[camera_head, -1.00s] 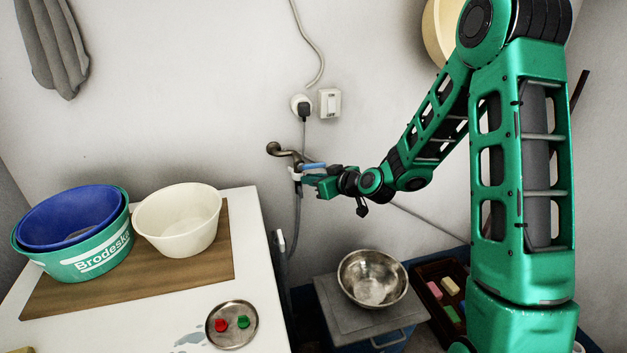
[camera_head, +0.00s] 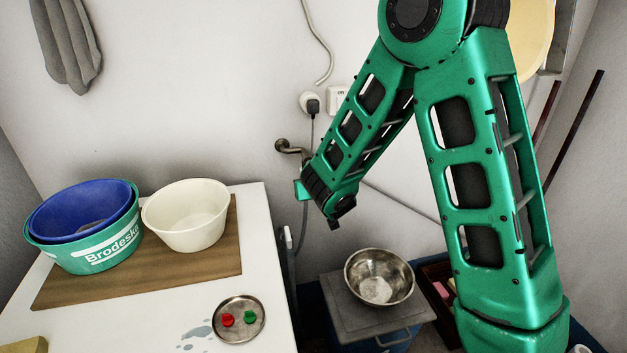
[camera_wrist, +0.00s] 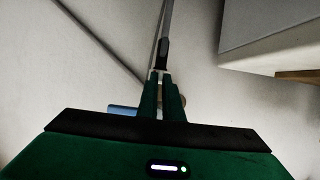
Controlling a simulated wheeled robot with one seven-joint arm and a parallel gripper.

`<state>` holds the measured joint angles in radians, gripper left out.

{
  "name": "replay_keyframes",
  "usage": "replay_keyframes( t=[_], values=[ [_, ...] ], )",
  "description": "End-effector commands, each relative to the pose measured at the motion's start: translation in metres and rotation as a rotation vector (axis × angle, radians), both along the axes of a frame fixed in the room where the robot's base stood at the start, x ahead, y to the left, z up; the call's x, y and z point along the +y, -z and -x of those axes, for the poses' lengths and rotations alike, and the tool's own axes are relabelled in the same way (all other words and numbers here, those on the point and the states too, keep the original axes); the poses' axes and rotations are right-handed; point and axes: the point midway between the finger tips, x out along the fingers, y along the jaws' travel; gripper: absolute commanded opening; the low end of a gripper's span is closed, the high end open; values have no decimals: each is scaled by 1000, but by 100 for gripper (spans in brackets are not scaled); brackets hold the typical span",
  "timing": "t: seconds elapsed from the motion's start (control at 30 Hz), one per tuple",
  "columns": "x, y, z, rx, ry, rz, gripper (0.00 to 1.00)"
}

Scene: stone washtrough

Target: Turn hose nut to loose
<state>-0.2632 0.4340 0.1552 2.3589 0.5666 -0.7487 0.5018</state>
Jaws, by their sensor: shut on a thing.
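In the wrist view my gripper (camera_wrist: 161,76) has its two fingers close together, shut around the hose end with a pale hose nut (camera_wrist: 158,72) just showing between the fingertips. A dark fitting and the grey hose (camera_wrist: 167,22) run on beyond the fingers. In the head view the tap (camera_head: 289,147) sticks out of the wall, and my arm hides its front end, the nut and my fingers. The hose (camera_head: 305,212) hangs down below my wrist. A blue part (camera_wrist: 122,110), perhaps the tap handle, shows left of the fingers. The nut's turn angle cannot be read.
A white counter (camera_head: 268,240) stands left of the tap, with a cream bowl (camera_head: 187,217), nested basins (camera_head: 84,236) and a metal dish (camera_head: 240,308). A steel bowl (camera_head: 379,277) stands on a stool below. A socket with a plug (camera_head: 311,104) is above the tap.

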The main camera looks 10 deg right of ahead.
Motion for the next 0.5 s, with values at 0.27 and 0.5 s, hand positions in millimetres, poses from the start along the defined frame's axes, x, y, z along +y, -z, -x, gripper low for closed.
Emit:
replay_keyframes(
  t=[0.27,0.5],
  values=[
    [13,0,-2,-3,122,-2,0],
    [20,0,-3,-3,244,-4,0]
  ],
)
